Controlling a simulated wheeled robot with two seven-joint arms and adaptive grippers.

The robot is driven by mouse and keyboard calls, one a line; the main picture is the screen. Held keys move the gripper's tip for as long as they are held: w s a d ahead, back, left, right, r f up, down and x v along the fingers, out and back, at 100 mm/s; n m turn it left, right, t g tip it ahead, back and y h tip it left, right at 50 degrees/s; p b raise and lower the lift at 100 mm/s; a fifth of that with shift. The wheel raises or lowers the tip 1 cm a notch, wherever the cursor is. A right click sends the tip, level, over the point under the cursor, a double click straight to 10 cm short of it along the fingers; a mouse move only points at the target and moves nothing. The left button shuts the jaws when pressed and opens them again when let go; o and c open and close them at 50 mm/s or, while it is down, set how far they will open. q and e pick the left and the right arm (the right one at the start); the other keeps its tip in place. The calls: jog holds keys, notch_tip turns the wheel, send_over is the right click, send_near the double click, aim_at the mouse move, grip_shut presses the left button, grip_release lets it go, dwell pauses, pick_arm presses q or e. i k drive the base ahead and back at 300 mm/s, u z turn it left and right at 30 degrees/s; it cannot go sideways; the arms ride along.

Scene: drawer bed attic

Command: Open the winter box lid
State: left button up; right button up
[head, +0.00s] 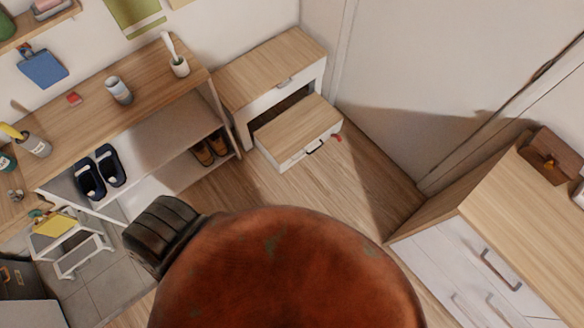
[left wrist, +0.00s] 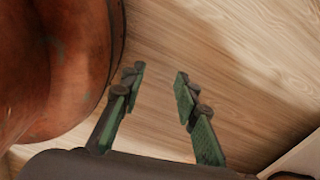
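No box is clearly marked as the winter box. A low white cabinet with a wooden top (head: 265,68) stands against the back wall. A white drawer-like box with a flat wooden top (head: 300,128) juts out from its front, with a dark handle on its near face. A dark gap shows behind that wooden top. My left gripper (left wrist: 160,72) is open and empty in the left wrist view, its green-padded fingers apart over bare wooden floor. It is out of the head view. My right gripper is in neither view.
A shelf unit (head: 75,130) with cups and shoes stands at left, with a small white step stool (head: 80,255) below. A white chest of drawers (head: 470,265) with a wooden top stands at right, carrying a brown box (head: 552,158). Wooden floor (head: 240,188) is clear between them.

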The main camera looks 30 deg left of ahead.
aim_at(283, 137)
jog(key=k, duration=0.65)
jog(key=u, duration=1.65)
jog(key=i, duration=0.5)
jog(key=z, duration=0.05)
